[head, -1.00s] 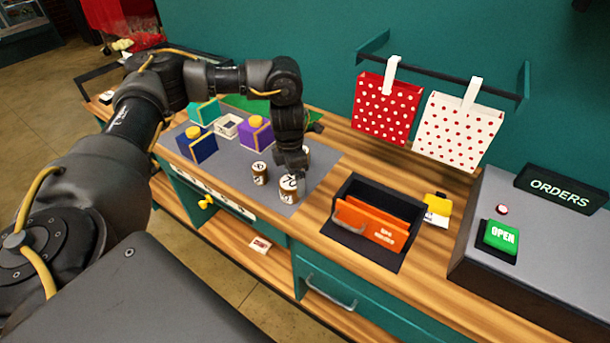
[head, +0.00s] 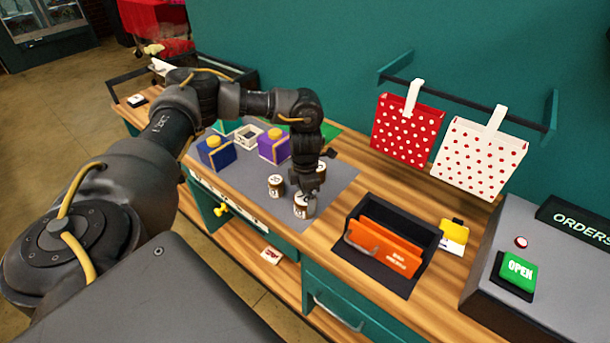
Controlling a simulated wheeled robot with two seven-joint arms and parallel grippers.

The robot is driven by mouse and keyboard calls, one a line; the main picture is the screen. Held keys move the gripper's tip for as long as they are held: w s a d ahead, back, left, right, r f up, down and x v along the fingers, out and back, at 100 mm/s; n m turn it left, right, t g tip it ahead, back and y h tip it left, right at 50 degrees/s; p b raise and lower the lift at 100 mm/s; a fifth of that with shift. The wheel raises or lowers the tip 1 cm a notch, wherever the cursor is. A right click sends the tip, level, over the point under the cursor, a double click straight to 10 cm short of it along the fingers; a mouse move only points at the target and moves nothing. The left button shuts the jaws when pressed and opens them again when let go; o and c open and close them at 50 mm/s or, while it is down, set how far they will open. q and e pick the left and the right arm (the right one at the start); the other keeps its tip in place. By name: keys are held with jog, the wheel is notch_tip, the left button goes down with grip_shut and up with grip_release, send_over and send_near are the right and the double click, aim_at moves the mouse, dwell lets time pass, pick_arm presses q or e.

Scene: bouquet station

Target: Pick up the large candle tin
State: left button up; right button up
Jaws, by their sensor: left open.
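Three round tins with pale lids and dark sides stand on the grey mat (head: 335,183). The nearest one (head: 304,207) looks the largest, so I take it as the large candle tin. A smaller tin (head: 276,186) stands to its left, and another tin (head: 321,169) is partly hidden behind my gripper. My left gripper (head: 303,190) points down at the large tin's top, open. The fingertips are small and dark, so I cannot tell whether they touch the tin. My right gripper is out of view.
Blue (head: 216,153) and purple (head: 274,146) boxes with yellow tops stand left of the tins. A black tray (head: 431,236) with orange envelopes is to the right. Polka-dot bags (head: 408,130) hang behind, and a grey counter unit with a green OPEN button (head: 518,272) is at far right.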

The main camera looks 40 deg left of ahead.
aim_at(306, 197)
pick_arm(q)
jog(key=f+p, duration=0.2)
jog(key=f, duration=0.1)
jog(key=shift+w+a+f, duration=0.15)
jog(key=shift+w+f, duration=0.05)
jog(key=shift+f, duration=0.65)
jog(key=c, duration=1.2)
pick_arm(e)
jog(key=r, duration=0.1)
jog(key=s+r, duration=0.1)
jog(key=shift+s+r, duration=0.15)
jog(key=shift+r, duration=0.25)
pick_arm(q)
jog(key=shift+c, duration=0.2)
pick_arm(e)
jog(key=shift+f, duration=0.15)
